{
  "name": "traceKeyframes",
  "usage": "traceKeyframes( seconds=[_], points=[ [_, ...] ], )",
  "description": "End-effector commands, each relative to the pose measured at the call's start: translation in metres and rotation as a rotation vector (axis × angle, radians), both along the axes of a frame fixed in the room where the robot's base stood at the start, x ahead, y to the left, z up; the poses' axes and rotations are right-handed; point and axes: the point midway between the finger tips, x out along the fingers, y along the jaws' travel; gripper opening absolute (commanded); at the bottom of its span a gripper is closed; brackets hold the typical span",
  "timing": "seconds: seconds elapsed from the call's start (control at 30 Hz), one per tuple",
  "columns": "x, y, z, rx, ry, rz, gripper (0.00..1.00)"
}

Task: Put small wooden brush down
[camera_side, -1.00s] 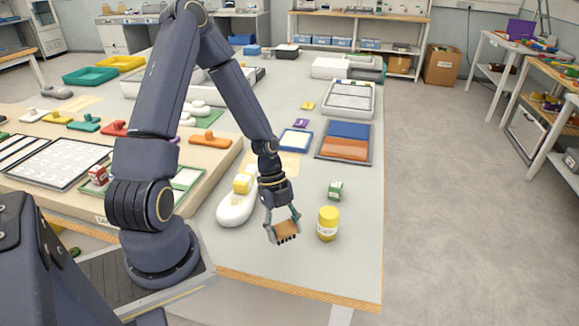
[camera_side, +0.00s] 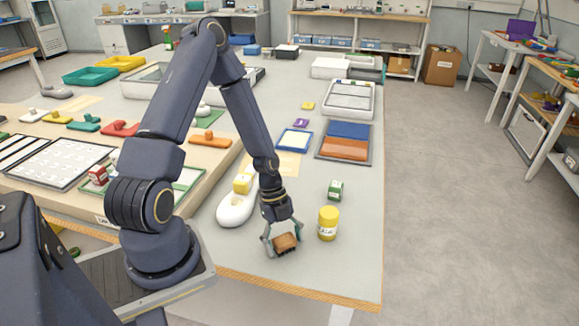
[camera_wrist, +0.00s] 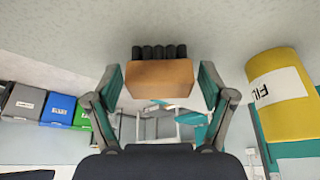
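The small wooden brush (camera_side: 286,243) rests on the grey table near its front edge, to the left of a yellow jar. My gripper (camera_side: 284,240) is low around it, with fingers spread on both sides. In the wrist view the brush (camera_wrist: 160,78) shows its brown wooden block and dark bristles, lying between the fingertips of my gripper (camera_wrist: 160,85). A narrow gap shows between each finger and the block, so the gripper looks open.
A white rounded object with a yellow block (camera_side: 237,208) lies to the left. Bare table lies to the right of the jar.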

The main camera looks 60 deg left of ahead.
Motion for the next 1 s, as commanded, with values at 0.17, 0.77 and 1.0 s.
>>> traceKeyframes(
  seconds=[0.17, 0.77, 1.0],
  points=[
    [0.000, 0.000, 0.000, 0.000, 0.000, 0.000, 0.84],
    [0.001, 0.034, 0.081, 0.005, -0.005, 0.004, 0.84],
    [0.000, 0.045, 0.110, 0.006, 0.003, 0.001, 0.84]
  ],
)
